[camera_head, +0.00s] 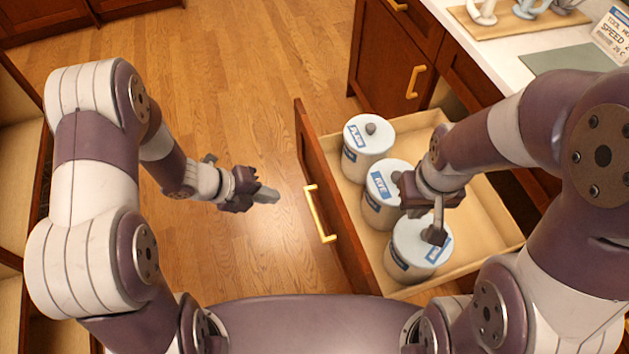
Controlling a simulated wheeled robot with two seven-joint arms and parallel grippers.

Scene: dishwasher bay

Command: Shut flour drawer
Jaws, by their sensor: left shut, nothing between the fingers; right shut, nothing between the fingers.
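The drawer (488,222) is pulled out from the cabinet on the right. Its brown front panel (330,190) faces left and has a yellow bar handle (321,214). Several white lidded canisters with blue labels stand in it: a far one (367,148), a middle one (378,208) and a near one (408,262). My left gripper (268,196) is shut and empty over the floor, left of the handle and apart from it. My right gripper (437,232) is shut and empty, over the near canister's lid; I cannot tell whether it touches. My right arm hides part of the drawer.
A white counter (490,50) at the upper right holds a wooden board (518,20) with cups, a green mat (570,60) and a sign (612,38). Cabinet doors with yellow handles (415,82) stand below. The wooden floor (240,100) left of the drawer is clear.

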